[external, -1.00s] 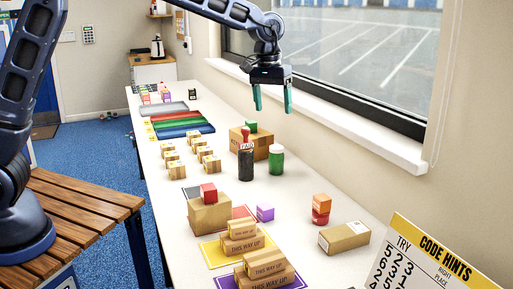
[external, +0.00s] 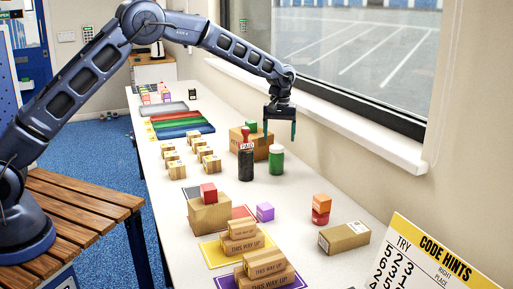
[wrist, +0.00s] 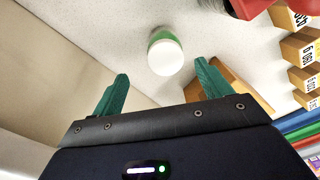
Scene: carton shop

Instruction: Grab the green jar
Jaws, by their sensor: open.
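The green jar (external: 276,160) has a white lid and stands upright on the white table, just right of a dark jar with a red PAID stamp (external: 245,158). In the wrist view the green jar (wrist: 164,52) shows lid-first, beyond the fingertips and roughly between them. My gripper (external: 280,130) is open and empty, with its green fingers pointing down, above and slightly behind the green jar. In the wrist view my gripper (wrist: 163,82) has its two fingers wide apart. Nothing hides the green jar in the external view.
A cardboard box (external: 262,146) with a green cube (external: 251,126) stands close behind the jars. Several small cartons (external: 177,169) are to the left. The window sill (external: 340,125) and wall are on the right. The table in front of the green jar is mostly clear.

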